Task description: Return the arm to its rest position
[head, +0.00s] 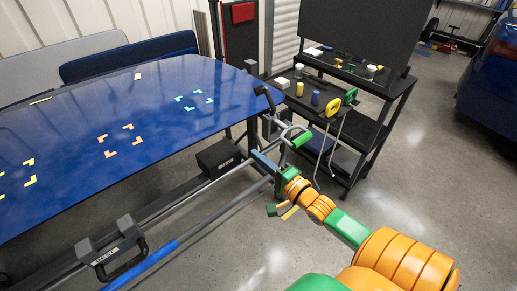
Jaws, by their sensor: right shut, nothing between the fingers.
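My right arm, orange and green, reaches in from the lower right. Its gripper (265,163) is at the far end, beside the right end of the blue panel. It is shut and empty. The end of the arm overlaps grey rods in the picture; I cannot tell whether it touches them. A long rod with a blue grip (150,262) runs diagonally below the panel. My left gripper is not in view.
The blue panel (90,110) bears yellow, orange and teal corner marks. A black cart (345,125) with tape rolls and small containers stands behind the gripper. A blue car (490,75) is at the far right. Grey floor (420,180) is open at the right.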

